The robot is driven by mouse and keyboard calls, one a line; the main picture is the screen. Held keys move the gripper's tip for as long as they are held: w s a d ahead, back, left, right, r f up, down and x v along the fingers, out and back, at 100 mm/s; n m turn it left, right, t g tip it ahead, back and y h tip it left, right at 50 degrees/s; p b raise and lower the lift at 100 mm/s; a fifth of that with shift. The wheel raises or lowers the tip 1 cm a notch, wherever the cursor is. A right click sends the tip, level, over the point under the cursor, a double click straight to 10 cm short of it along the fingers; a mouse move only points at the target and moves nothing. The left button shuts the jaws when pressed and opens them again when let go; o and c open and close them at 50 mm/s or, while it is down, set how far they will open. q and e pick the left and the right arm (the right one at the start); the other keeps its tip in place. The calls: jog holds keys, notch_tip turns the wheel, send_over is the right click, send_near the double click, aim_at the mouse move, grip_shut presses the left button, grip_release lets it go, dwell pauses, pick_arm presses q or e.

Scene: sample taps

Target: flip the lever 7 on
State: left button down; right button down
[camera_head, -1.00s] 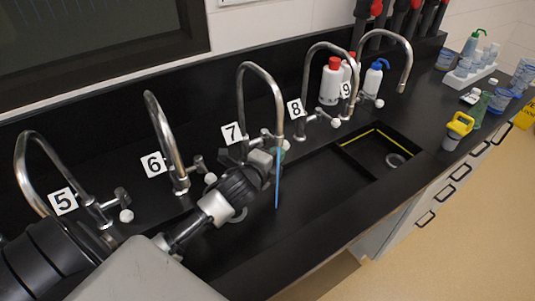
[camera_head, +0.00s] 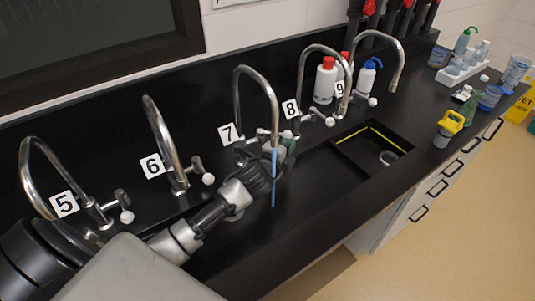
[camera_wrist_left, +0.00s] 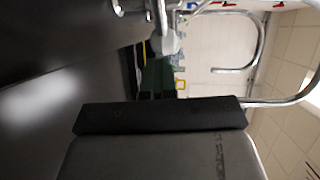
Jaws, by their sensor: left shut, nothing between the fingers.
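Tap 7 is a chrome gooseneck (camera_head: 239,90) on the black bench, marked by a white "7" label (camera_head: 228,133). A thin blue vertical streak (camera_head: 274,180) hangs below its spout; it looks like running water. My left gripper (camera_head: 286,150) is shut and empty, close behind the spout end and by tap 7's valve. The gripper and arm hide most of the lever there, so its position is unclear. In the left wrist view, the shut fingers (camera_wrist_left: 158,78) point at a white knob (camera_wrist_left: 165,43) just beyond them; I cannot tell whether they touch. My right gripper is not in view.
Taps 5 (camera_head: 38,165), 6 (camera_head: 165,135), 8 (camera_head: 302,75) and 9 (camera_head: 375,35) flank tap 7. A sink (camera_head: 372,150) with a yellow strip lies to the right. A yellow-topped container (camera_head: 448,128) stands near the right front edge.

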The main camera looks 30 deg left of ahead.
pick_arm(q)
jog(key=shift+w+a+r, duration=0.1)
jog(key=shift+w+r, duration=0.05)
jog(key=shift+r, duration=0.15)
jog(key=s+b, duration=0.1)
jog(key=s, duration=1)
jog(key=shift+r+b, duration=0.3)
jog(key=shift+r, duration=0.05)
jog(key=shift+a, duration=0.1)
